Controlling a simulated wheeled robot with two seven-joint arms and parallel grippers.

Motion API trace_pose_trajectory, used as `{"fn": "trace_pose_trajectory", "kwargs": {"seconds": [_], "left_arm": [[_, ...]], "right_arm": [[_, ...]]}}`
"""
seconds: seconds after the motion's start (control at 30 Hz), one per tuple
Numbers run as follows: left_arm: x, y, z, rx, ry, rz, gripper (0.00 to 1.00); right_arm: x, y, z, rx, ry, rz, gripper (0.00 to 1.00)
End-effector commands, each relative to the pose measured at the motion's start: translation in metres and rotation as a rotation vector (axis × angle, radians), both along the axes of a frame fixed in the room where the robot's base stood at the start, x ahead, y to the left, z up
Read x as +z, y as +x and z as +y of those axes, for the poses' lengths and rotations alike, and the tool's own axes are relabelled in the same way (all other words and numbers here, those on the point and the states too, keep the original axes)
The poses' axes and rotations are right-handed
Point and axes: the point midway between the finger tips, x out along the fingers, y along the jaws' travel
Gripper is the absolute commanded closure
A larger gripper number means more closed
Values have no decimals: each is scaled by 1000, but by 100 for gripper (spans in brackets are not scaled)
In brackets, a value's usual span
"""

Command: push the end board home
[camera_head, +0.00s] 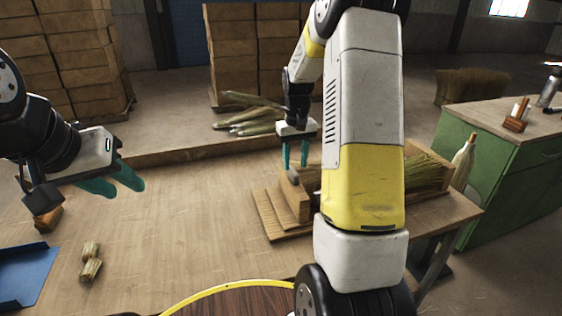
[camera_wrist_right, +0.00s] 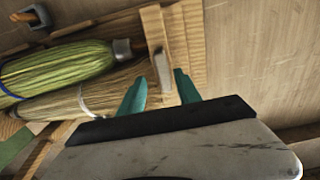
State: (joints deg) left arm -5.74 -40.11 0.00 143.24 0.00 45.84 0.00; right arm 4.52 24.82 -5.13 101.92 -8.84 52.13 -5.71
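The end board (camera_head: 290,198) is a pale wooden board at the left end of a wooden tray holding brooms, on the right part of the table. In the right wrist view the end board (camera_wrist_right: 154,30) stands across the tray's end beside the broom tips. My right gripper (camera_head: 295,162) points down just above it. In the wrist view its teal fingers (camera_wrist_right: 160,88) are apart, with the board's grey-topped end between them; contact cannot be told. My left gripper (camera_head: 113,182) hangs empty over the left of the table, fingers apart. My right arm hides much of the tray.
A green cabinet (camera_head: 500,170) stands right. The table's middle is clear.

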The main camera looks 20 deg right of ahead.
Motion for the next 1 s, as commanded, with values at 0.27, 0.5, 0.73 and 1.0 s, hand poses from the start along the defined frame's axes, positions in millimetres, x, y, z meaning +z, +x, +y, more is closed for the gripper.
{"fn": "trace_pose_trajectory", "kwargs": {"seconds": [0.27, 0.5, 0.73, 1.0], "left_arm": [[0, 0, 0, 0, 0, 0, 64], [0, 0, 0, 0, 0, 0, 64], [0, 0, 0, 0, 0, 0, 64], [0, 0, 0, 0, 0, 0, 64]], "right_arm": [[37, 0, -1, -1, 0, -2, 60], [40, 0, -1, -1, 0, 0, 60], [50, -6, 4, -1, 6, -19, 60], [126, -70, 42, 3, 59, -184, 60]]}}
